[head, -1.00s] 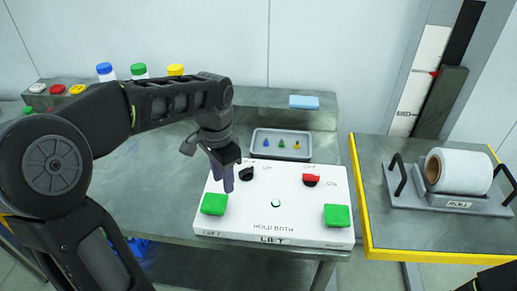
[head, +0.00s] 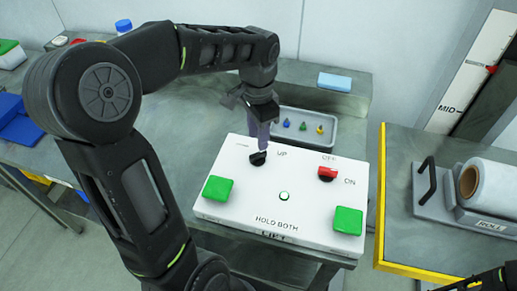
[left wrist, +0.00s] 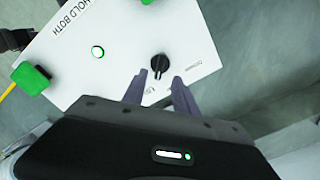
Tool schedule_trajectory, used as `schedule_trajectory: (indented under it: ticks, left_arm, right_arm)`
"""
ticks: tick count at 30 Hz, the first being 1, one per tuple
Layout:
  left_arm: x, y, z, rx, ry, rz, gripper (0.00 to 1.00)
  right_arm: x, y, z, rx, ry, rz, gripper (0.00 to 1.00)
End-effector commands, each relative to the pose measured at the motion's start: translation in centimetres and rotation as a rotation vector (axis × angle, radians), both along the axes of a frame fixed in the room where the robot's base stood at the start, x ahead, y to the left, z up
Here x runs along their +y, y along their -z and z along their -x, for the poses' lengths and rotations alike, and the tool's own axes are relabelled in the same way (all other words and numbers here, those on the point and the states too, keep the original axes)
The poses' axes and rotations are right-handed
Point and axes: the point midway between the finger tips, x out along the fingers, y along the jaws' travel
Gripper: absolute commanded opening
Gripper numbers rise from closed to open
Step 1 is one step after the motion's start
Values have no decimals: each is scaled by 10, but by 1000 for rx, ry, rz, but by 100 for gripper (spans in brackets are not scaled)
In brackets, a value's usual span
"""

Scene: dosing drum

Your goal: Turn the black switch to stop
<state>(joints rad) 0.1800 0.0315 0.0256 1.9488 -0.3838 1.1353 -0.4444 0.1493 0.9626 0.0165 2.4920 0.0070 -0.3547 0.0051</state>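The black switch (head: 258,158) is a round knob with a raised grip on the back left of the white control box (head: 240,222). A label reading UP is on its right; the label on its left is too small to read. My left gripper (head: 264,142) points down just over the switch. In the left wrist view, the black switch (left wrist: 160,63) shows just past the tips of my left gripper (left wrist: 158,80), near the line between its two spread fingers. The fingers are apart and empty; I cannot tell whether they touch it. My right gripper is not clearly visible.
The box also bears a red switch (head: 327,173) marked OFF and ON, a green left button (head: 218,188), a green right button (head: 348,220) and a small round green light (head: 284,196). A grey tray (head: 318,140) with small coloured pieces stands behind.

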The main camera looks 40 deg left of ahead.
Motion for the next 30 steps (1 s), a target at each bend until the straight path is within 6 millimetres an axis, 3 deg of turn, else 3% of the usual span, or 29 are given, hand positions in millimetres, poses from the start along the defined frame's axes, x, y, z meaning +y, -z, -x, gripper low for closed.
schedule_trajectory:
  ticks: [13, 23, 30]
  left_arm:
    - [0, 61, 1, 2, 0, 0, 35]
    - [0, 65, 0, 0, -1, 0, 35]
    - [0, 65, 0, 0, 0, 0, 15]
  right_arm:
    - [0, -7, 1, 3, 1, 3, 0]
    - [-1, -7, 1, 3, 1, 3, 0]
    - [0, -7, 1, 3, 1, 3, 0]
